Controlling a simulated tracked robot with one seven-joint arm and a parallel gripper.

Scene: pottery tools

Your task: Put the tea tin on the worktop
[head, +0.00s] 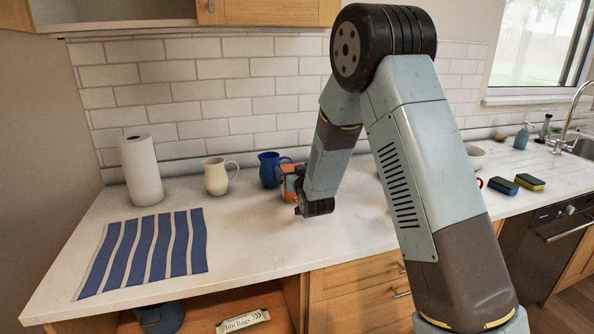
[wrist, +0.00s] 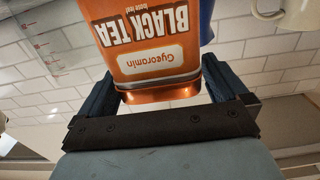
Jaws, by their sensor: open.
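The orange tea tin (head: 288,184) is on the white worktop (head: 245,235) in the head view, right of the blue jug and partly hidden by my arm. In the wrist view the tin (wrist: 155,62) appears upside down, with its "BLACK TEA" label facing the camera. My gripper (head: 301,192) is at the tin. In the wrist view my gripper's (wrist: 162,88) two dark fingers are open, one on either side of the tin's lid end. The tin's base is mostly hidden, so its contact with the worktop is hard to see.
A blue jug (head: 268,170) stands close left of the tin, and a cream jug (head: 216,177) further left. A paper towel roll (head: 141,171) and a striped cloth (head: 146,250) are at the left. Sponges (head: 503,185) lie at the right. The worktop's front middle is clear.

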